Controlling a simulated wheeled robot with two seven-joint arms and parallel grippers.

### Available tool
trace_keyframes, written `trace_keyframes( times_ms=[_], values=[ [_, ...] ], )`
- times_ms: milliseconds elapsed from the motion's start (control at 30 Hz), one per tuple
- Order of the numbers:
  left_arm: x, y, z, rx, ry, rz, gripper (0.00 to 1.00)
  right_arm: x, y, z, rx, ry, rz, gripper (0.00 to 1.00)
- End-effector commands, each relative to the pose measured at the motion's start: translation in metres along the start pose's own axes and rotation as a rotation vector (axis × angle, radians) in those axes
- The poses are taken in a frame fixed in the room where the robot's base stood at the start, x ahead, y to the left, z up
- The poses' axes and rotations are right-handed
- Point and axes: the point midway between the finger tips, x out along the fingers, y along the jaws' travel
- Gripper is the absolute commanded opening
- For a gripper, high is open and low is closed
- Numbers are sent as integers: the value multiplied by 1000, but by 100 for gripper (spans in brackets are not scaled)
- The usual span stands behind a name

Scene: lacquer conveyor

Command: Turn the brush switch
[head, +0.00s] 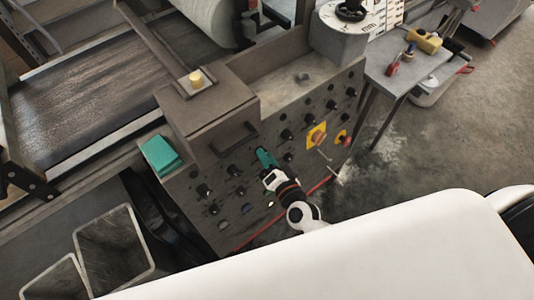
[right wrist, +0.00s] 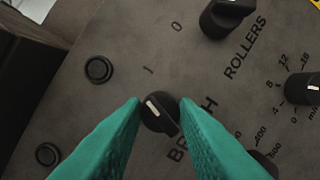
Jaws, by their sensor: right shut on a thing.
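The brush switch (right wrist: 158,108) is a black rotary knob with a white pointer mark on the control panel. In the right wrist view its mark points to the upper left. The label beside it is partly covered by a fingertip, with "BR" and "H" readable. My right gripper (head: 264,158) reaches the panel face in the head view. Its green fingertips (right wrist: 160,115) are closed on both sides of the brush switch. In the head view the gripper hides the switch. My left gripper is not in view.
The rollers knob (right wrist: 226,16) sits close by, up and right in the right wrist view. Other black knobs and buttons (right wrist: 98,69) surround the switch. A yellow-backed switch (head: 316,135) is farther right on the panel. A green block (head: 160,156) lies at the panel's left.

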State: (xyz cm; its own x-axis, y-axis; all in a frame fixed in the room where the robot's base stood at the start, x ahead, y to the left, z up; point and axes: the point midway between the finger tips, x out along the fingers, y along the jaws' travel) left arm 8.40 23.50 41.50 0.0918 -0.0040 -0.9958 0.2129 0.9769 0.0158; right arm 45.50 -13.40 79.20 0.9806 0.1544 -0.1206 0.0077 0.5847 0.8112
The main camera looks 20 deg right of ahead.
Motion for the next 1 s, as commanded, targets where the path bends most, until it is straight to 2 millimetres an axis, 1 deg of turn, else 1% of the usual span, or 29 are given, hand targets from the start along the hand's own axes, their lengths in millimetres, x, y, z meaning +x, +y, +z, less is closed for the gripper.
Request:
trace_keyframes(
  times_ms=[33,100,400,967,1000],
  values=[
    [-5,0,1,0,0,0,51,0,2,2,31,2,-8,5],
    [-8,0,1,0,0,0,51,0,2,2,74,4,-15,5],
    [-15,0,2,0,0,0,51,0,1,1,190,11,-37,4],
    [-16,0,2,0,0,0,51,0,0,0,219,13,-43,4],
    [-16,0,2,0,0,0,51,0,0,0,219,13,-43,32]
  ],
)
